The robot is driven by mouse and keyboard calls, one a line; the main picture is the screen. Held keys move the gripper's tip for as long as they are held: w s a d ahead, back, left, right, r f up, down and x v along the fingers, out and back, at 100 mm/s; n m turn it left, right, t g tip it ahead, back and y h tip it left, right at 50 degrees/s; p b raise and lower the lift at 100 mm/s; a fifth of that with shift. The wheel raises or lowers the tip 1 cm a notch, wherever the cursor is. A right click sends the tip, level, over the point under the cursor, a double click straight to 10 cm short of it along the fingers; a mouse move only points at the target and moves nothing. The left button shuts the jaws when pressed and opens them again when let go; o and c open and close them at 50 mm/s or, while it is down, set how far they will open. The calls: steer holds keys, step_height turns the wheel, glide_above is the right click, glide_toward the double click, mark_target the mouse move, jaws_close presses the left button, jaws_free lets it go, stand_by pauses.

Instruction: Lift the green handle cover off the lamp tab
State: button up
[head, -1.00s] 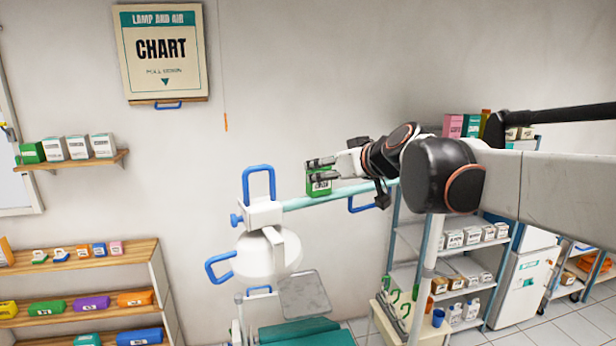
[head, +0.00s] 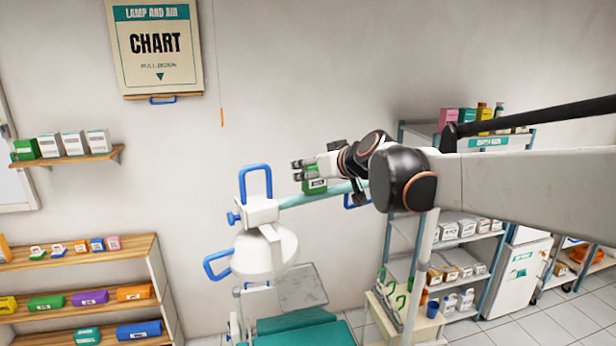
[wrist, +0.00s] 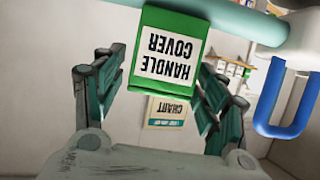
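The green handle cover (head: 315,187), a green block with a white label, hangs on the pale teal lamp arm right of the lamp head (head: 268,250). In the wrist view the cover (wrist: 168,60) shows large and upside down, its label reading HANDLE COVER. My gripper (head: 298,170) is at the cover, its fingertips reaching left past it in the head view. In the wrist view the gripper's (wrist: 165,105) two fingers stand apart on either side of the cover, with no clear contact. The tab under the cover is hidden.
Blue loop handles stand on the lamp, one above (head: 256,182) and one at left (head: 217,264). Another blue loop (wrist: 288,100) is right of my fingers in the wrist view. The lamp arm (wrist: 235,32) runs close by the cover. A supply rack (head: 465,245) stands right.

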steer(key=c, duration=0.5)
steer(key=shift+r, duration=0.15)
